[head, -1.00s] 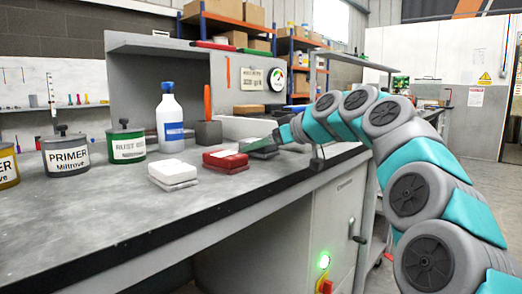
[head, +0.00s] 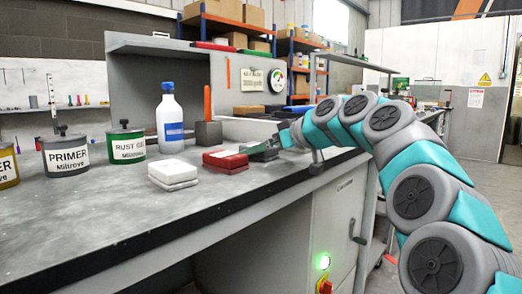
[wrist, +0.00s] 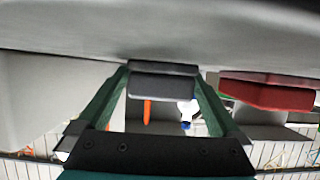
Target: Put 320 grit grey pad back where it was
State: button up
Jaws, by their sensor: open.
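The grey pad (wrist: 163,87) is in the wrist view between the two fingers of my gripper (wrist: 164,70). A thin dark layer (wrist: 163,67) shows along its bench side. The fingers are open, one on each side of the pad; contact is hard to tell. In the head view my gripper (head: 268,149) is at the bench top, just right of the red pad (head: 226,161), and hides most of the grey pad. No grit marking is readable. The red pad also shows at the right of the wrist view (wrist: 270,93).
A stack of white pads (head: 173,174) lies left of the red pad. The bench front (head: 110,231) is clear.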

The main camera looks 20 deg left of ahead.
jog(key=v, duration=1.2)
jog(key=shift+r, duration=0.1)
jog(key=shift+s, duration=0.1)
